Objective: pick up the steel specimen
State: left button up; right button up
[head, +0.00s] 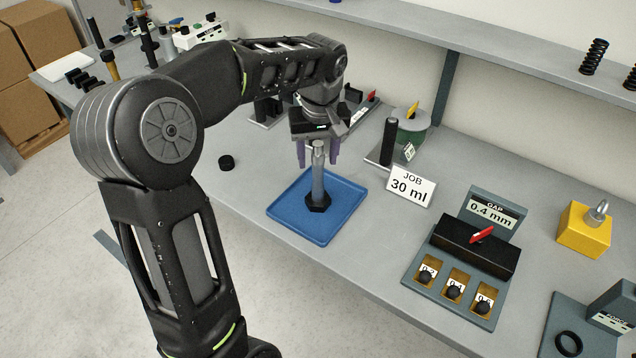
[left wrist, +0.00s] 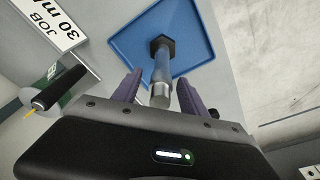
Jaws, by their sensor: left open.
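The steel specimen (head: 318,175) is a grey metal rod standing upright with a dark hexagonal base on a blue tray (head: 290,221). In the left wrist view the specimen (left wrist: 161,70) points toward the camera, its bright end between the finger tips. My left gripper (head: 319,155) is above the tray, its purple fingers spread on either side of the specimen's upper end. In the left wrist view my left gripper (left wrist: 160,90) is open, with gaps visible between fingers and rod. My right gripper is not in view.
A "JOB 30 ml" card (head: 411,186) stands right of the tray. A dark post (head: 388,143) stands behind it. A gap-gauge stand (head: 462,270) and yellow block (head: 583,230) are further right. A black puck (head: 227,163) lies left of the tray.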

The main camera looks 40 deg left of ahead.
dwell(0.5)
pick_arm(q)
grip_shut()
dwell(0.3)
jog(key=shift+r, duration=0.1)
dwell(0.9)
